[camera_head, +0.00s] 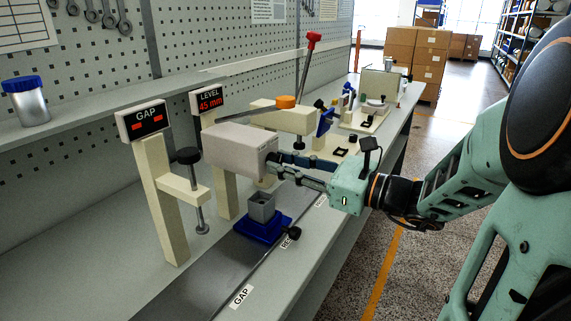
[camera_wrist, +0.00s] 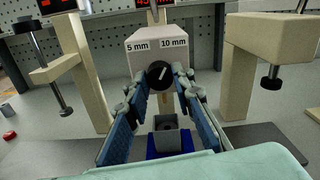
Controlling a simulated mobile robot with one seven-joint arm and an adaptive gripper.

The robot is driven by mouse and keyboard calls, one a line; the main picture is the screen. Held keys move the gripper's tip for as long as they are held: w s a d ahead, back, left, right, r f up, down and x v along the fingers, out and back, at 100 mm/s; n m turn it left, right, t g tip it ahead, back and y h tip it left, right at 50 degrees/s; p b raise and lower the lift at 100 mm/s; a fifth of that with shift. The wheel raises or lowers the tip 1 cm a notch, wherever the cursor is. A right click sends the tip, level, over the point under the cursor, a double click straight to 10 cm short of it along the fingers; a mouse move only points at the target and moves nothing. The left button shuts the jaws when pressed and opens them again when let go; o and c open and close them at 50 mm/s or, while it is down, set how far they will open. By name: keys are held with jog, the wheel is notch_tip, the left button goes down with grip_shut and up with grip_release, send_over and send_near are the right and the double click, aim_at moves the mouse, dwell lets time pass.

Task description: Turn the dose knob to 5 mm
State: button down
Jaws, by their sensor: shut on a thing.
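The dose knob (camera_wrist: 159,75) is a round black knob on the front of a pale grey box (camera_wrist: 145,62). The box carries the labels "5 mm" on the left and "10 mm" on the right. The knob's white mark leans up and to the right, towards the "10 mm" side. My gripper (camera_wrist: 160,79) has its blue-padded fingers on either side of the knob and is shut on it. In the head view the box (camera_head: 238,147) is seen from the side, and my gripper (camera_head: 274,163) hides most of the knob.
A grey square cup (camera_head: 262,207) on a blue base (camera_head: 250,226) stands below the box. Left are a GAP post (camera_head: 162,205) with red dashes and a LEVEL display (camera_head: 209,101) reading 45 mm. More fixtures stand farther along the bench; the bench front left is clear.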

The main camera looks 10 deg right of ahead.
dwell(0.3)
jog(key=n+b, duration=0.8)
jog(key=n, duration=0.3)
jog(key=shift+f+n, duration=0.1)
jog(key=shift+n, duration=0.2)
jog(key=shift+n+b, duration=0.3)
jog(key=shift+b, duration=0.05)
jog(key=c, duration=1.7)
grip_release()
jog(key=shift+o, duration=0.2)
jog(key=shift+d, duration=0.1)
